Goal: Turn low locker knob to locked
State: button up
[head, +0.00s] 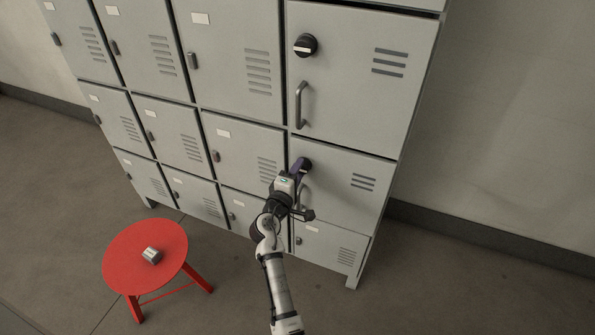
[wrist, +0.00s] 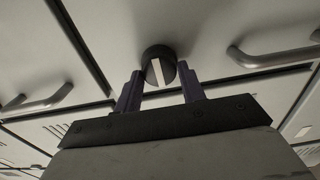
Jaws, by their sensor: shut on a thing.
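The low locker knob (head: 306,163) is a round black knob on the lower right locker door (head: 343,190), mostly hidden behind my gripper in the head view. In the wrist view the knob (wrist: 152,56) shows a white pointer bar, slightly tilted from upright in that picture. My gripper (head: 299,170) reaches the door. In the wrist view the two purple fingers of my gripper (wrist: 160,76) stand on either side of the knob, shut on it.
A door handle (head: 303,195) is below the low knob, partly behind my gripper. The upper right door has another black knob (head: 305,45) with a level white bar and a handle (head: 300,104). A red stool (head: 125,255) with a small grey block (head: 151,255) stands left on open floor.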

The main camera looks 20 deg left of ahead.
dwell(0.5)
jog(key=o, duration=1)
jog(key=shift+c, duration=0.2)
jog(key=s+b, duration=0.2)
jog(key=s, duration=1.2)
jog(key=shift+a+b, duration=0.25)
jog(key=shift+b, duration=0.05)
jog(key=shift+w, duration=0.1)
